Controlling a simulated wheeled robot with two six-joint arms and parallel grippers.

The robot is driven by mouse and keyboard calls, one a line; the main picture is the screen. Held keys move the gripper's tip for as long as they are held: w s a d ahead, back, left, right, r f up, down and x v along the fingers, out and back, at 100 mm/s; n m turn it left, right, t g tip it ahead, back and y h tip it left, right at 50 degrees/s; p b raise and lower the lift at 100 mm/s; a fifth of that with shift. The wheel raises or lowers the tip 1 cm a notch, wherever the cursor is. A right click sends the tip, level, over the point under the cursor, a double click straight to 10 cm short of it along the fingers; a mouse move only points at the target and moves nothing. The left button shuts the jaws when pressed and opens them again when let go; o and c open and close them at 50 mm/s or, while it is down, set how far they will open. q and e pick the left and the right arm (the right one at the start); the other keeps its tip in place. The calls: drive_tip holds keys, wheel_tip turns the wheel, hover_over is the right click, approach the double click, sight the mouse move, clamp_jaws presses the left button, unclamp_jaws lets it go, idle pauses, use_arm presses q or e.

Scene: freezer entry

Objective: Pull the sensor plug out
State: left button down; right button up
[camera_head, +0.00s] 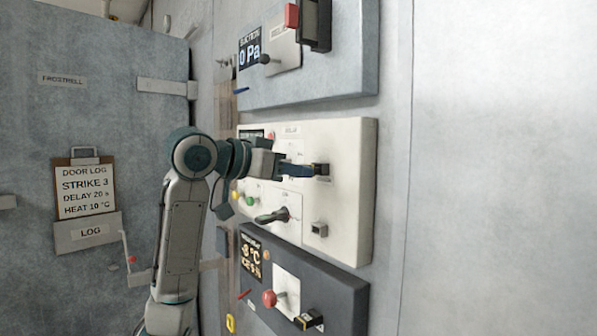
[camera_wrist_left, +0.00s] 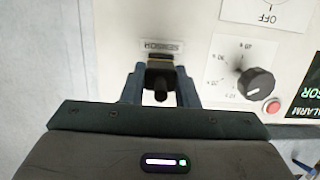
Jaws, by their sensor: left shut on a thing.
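The dark sensor plug (camera_wrist_left: 160,84) sits at a socket under the upside-down SENSOR label (camera_wrist_left: 163,47) in the left wrist view. My left gripper (camera_wrist_left: 160,94) has one finger on each side of it and is shut on it. In the head view the same gripper (camera_head: 300,171) reaches in from the left to the white panel (camera_head: 346,195), with the dark plug block (camera_head: 321,169) at its tips. The fingers hide part of the plug, and I cannot tell how deep it sits. My right gripper is not in view.
A black-handled switch (camera_head: 275,215) and a small grey socket (camera_head: 319,229) are below the gripper. A dark panel (camera_head: 340,297) with a red knob (camera_head: 269,298) is lower, and a grey panel (camera_head: 345,60) is above. The wall to the right is bare.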

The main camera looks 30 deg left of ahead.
use_arm(q)
drive_tip(key=shift+s+a, duration=0.15)
drive_tip(key=shift+s, duration=0.05)
idle(0.5)
drive_tip(key=shift+s+a, duration=0.1)
drive_tip(key=shift+s, duration=0.05)
drive_tip(key=shift+b+v, duration=0.5)
drive_tip(key=shift+v, duration=0.45)
drive_tip(key=s, duration=0.1)
drive_tip(key=s+a+b, duration=0.1)
drive_tip(key=s, duration=0.1)
drive_tip(key=shift+s+a+f, duration=0.15)
drive_tip(key=shift+s+a, duration=0.05)
drive_tip(key=shift+f+b, duration=0.1)
drive_tip(key=shift+b, duration=0.2)
